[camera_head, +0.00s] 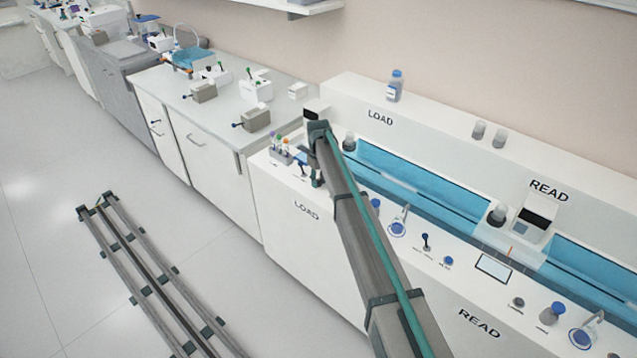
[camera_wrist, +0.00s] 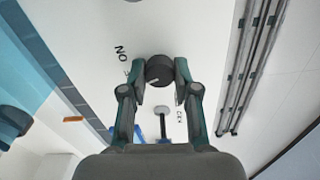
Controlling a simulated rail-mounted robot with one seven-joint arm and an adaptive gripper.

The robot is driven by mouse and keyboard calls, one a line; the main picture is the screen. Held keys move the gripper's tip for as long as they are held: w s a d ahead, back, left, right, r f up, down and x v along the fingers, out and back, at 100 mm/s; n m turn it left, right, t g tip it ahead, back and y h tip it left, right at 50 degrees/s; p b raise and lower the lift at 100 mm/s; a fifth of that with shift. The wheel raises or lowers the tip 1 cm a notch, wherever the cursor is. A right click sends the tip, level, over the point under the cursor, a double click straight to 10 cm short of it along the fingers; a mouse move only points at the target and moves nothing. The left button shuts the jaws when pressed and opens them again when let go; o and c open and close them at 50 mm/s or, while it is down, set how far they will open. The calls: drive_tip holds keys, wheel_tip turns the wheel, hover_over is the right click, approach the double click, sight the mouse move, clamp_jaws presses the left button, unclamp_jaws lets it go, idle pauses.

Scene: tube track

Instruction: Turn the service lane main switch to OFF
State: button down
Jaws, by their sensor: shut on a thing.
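In the wrist view, a round dark knob (camera_wrist: 159,70), which looks like the main switch, sits on a white panel top. My gripper (camera_wrist: 160,76) has one finger on each side of it and is shut on it. A short white mark shows on the knob's near part. Lettering that looks like "ON" or "NO" is printed to the left of the knob, partly cut by the finger. The knob is hidden there by my arm.
A rack of colour-capped tubes (camera_head: 281,152) stands left of my gripper. A blue track channel (camera_head: 430,190) runs along the bench. Floor rails (camera_head: 140,260) lie on open floor.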

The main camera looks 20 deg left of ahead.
drive_tip(key=shift+n, duration=0.5)
drive_tip(key=c, duration=0.9)
unclamp_jaws()
drive_tip(key=shift+o, duration=0.2)
drive_tip(key=shift+r, duration=0.1)
wheel_tip(320, 180, up, 12)
